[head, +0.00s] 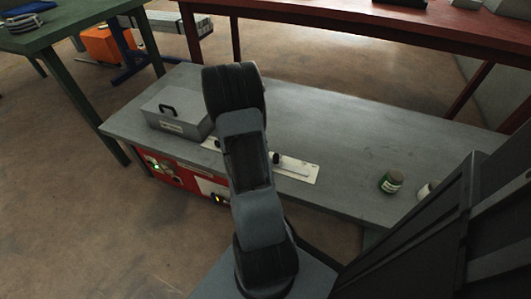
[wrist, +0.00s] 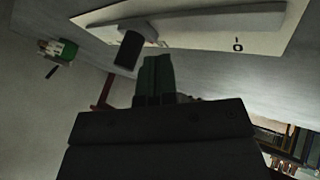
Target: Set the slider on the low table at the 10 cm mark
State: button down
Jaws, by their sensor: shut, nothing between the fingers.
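The slider's white plate (head: 303,174) lies on the low grey table (head: 335,125), partly hidden by my arm in the head view. A small dark knob (head: 277,157) shows near the arm. In the wrist view the plate (wrist: 262,38) carries a grey rail, and the dark knob (wrist: 129,50) sticks out from it. A "0" mark is readable on the plate; no 10 cm mark can be read. My gripper (wrist: 155,62) is shut and empty, its fingertips close beside the knob; whether they touch it I cannot tell. The head view hides the gripper behind the arm.
A grey box (head: 178,112) with a black handle stands at the table's left. A green jar (head: 391,181) and a paler jar (head: 426,190) stand at the right. The red front panel (head: 180,177) carries lights and switches. The table's back right is clear.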

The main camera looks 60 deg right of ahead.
jog(key=shift+w+f+b, duration=0.2)
jog(key=shift+w+b, duration=0.1)
jog(key=shift+w, duration=0.65)
jog(key=w+a+r+n+t+p, duration=0.1)
jog(key=w+a+r+n+p, duration=0.15)
jog(key=a+r+p, duration=0.7)
jog(key=w+a+r+n+t+p, duration=0.2)
jog(key=w+a+r+p, duration=0.15)
jog(key=r, duration=1.15)
jog(key=s+a+r+n+t+y+p, duration=0.2)
jog(key=s+a+r+n+t+p, duration=0.1)
jog(key=a+r+n+p, duration=0.4)
jog(key=s+a+r+n+t+y+p, duration=0.2)
jog(key=a+r+n+p, duration=0.5)
jog(key=a+r+p, duration=0.6)
notch_tip(320, 180, up, 7)
jog(key=shift+s+a+f+t+y, duration=0.15)
jog(key=shift+s+t+y, duration=0.35)
jog(key=shift+s, duration=0.65)
jog(key=shift+s, duration=0.1)
